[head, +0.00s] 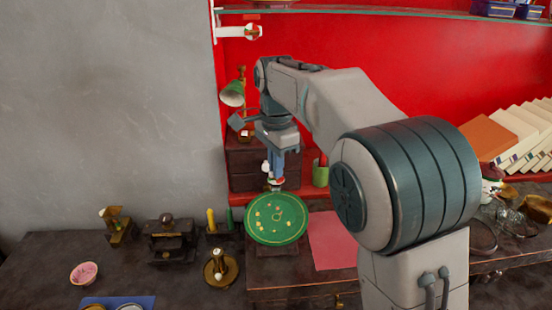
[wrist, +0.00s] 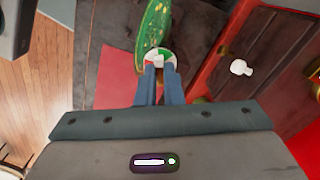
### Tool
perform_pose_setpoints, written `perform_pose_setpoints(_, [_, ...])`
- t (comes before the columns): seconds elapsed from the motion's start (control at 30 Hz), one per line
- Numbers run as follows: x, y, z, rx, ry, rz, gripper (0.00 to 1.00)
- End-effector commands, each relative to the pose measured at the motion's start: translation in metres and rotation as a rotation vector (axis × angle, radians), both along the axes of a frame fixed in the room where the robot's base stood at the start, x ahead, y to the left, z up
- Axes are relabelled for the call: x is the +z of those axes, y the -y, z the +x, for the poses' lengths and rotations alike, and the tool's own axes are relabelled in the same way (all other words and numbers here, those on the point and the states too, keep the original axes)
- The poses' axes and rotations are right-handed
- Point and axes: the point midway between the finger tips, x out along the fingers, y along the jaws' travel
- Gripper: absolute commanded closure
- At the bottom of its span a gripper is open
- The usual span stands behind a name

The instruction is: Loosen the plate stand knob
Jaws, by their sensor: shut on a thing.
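The green plate (head: 276,222) with gold markings stands tilted on the dark bench in the head view. In the wrist view the plate (wrist: 153,25) shows as a narrow green oval just beyond the fingertips. My gripper (head: 275,180) points down at the plate's top back edge. In the wrist view my gripper (wrist: 160,62) has its blue fingers close together, shut on the small plate stand knob at the plate's edge. White, green and red patches show at the fingertips.
A dark drawer cabinet (head: 250,160) stands close behind the gripper, with a green lamp (head: 233,94) above. A brass candleholder (head: 220,268) and dark box (head: 170,240) stand left of the plate. A red sheet (head: 331,241) lies flat to the right.

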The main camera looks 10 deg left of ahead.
Motion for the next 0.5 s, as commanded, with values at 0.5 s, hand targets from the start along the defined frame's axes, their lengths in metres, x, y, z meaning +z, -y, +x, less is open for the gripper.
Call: perform_pose_setpoints(0.5, [0.0027,0.0004,0.0002,0.491,0.0,0.0,1.0])
